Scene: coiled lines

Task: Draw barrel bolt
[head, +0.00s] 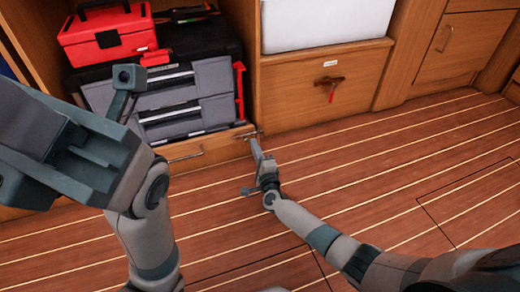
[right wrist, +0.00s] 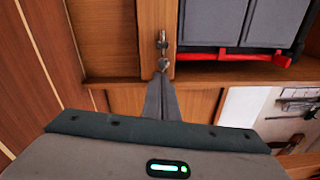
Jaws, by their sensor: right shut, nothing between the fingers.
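The barrel bolt (head: 256,133) is a small metal fitting on the wooden cabinet front, at the right end of the ledge below the tool cases. In the right wrist view the bolt (right wrist: 162,42) shows as a short metal piece with a rounded knob on a wooden upright. My right gripper (head: 253,143) is shut and empty, its fingertips pointing at the bolt. In the right wrist view its fingertips (right wrist: 161,76) are right by the knob; I cannot tell whether they touch. My left gripper (head: 70,150) is large at the left; its fingers are not clearly visible.
A red toolbox (head: 108,35) and grey cases (head: 165,100) stand in the open bay above the bolt. A drawer front (head: 305,85) with a T-shaped handle (head: 329,82) and red tag is to the right. The striped wooden floor (head: 400,160) is clear.

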